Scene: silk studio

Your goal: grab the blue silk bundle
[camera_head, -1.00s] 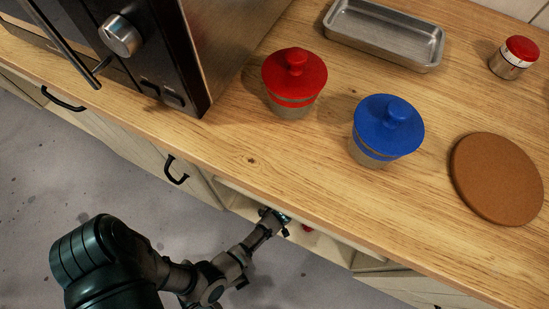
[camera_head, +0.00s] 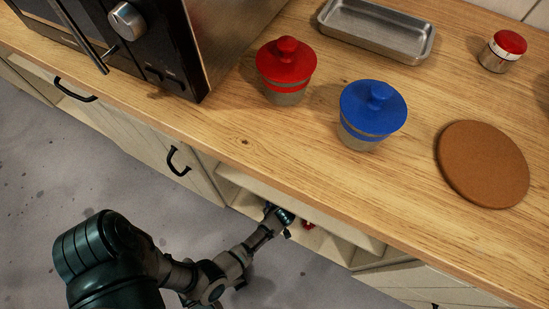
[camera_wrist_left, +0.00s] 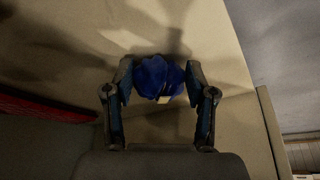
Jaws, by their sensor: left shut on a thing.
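The blue silk bundle (camera_wrist_left: 158,78) shows in the left wrist view, crumpled and dark blue with a small pale patch at its lower edge. It lies between the two fingers of my left gripper (camera_wrist_left: 160,90), which is shut on it. In the head view my left gripper (camera_head: 281,216) reaches into the open shelf (camera_head: 330,238) under the counter. A little blue shows at its tip there; the bundle itself is mostly hidden. My right gripper is in neither view.
A red thing (camera_wrist_left: 45,106) lies beside the gripper on the shelf. The counter edge overhangs the shelf. On the counter stand a red-lidded jar (camera_head: 286,70), a blue-lidded jar (camera_head: 372,112), a metal tray (camera_head: 378,35), a round cork mat (camera_head: 483,165) and an appliance (camera_head: 160,45).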

